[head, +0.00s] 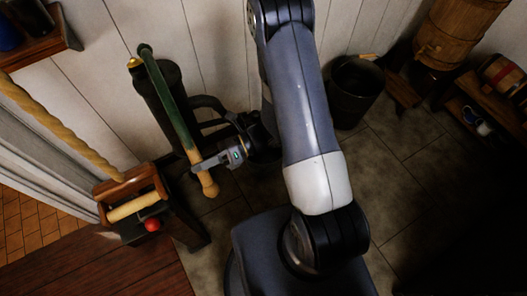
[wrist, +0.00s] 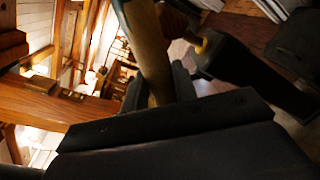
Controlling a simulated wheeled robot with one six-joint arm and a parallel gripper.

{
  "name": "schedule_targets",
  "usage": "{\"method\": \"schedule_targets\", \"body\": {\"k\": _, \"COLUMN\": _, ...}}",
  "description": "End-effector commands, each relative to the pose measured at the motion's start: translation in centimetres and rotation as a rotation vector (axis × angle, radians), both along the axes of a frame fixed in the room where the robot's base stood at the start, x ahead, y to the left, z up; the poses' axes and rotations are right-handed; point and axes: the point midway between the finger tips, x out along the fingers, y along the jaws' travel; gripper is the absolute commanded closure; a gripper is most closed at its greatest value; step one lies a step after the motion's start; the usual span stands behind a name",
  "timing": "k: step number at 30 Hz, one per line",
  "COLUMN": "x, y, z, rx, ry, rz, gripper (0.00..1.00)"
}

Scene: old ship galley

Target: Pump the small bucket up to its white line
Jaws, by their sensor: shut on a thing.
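The pump (head: 160,95) is a dark upright cylinder by the white plank wall, left of my arm. Its green lever (head: 172,108) slants down to a pale wooden grip (head: 209,184). My gripper (head: 203,163) is shut on the lever near the top of this grip. In the wrist view the wooden grip (wrist: 150,45) runs up from between my fingers (wrist: 158,88). A dark bucket (head: 357,92) with a wooden handle piece stands on the floor right of my arm. I cannot see a white line or its water level. The pump outlet is partly hidden behind my arm.
A wooden stand with a roller (head: 134,207) and a red ball (head: 152,225) is at the left, by a thick rope (head: 62,125). A wooden barrel (head: 455,32) and a low rack (head: 490,95) are at the upper right. Tiled floor (head: 420,180) at the right is clear.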

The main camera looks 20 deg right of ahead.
Motion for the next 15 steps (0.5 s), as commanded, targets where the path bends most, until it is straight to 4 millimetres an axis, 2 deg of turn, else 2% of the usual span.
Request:
{"method": "schedule_targets", "body": {"k": 1, "x": 0.6, "y": 0.1, "z": -1.6, "rx": 0.004, "ry": -0.03, "rz": -0.004, "gripper": 1.0}}
{"method": "schedule_targets", "body": {"k": 12, "x": 2.8, "y": 0.5, "z": -6.0, "rx": 0.044, "ry": -0.2, "rz": -0.009, "gripper": 1.0}}
{"method": "schedule_targets", "body": {"k": 15, "x": 3.2, "y": 0.6, "z": -6.7, "rx": 0.052, "ry": -0.233, "rz": -0.009, "gripper": 1.0}}
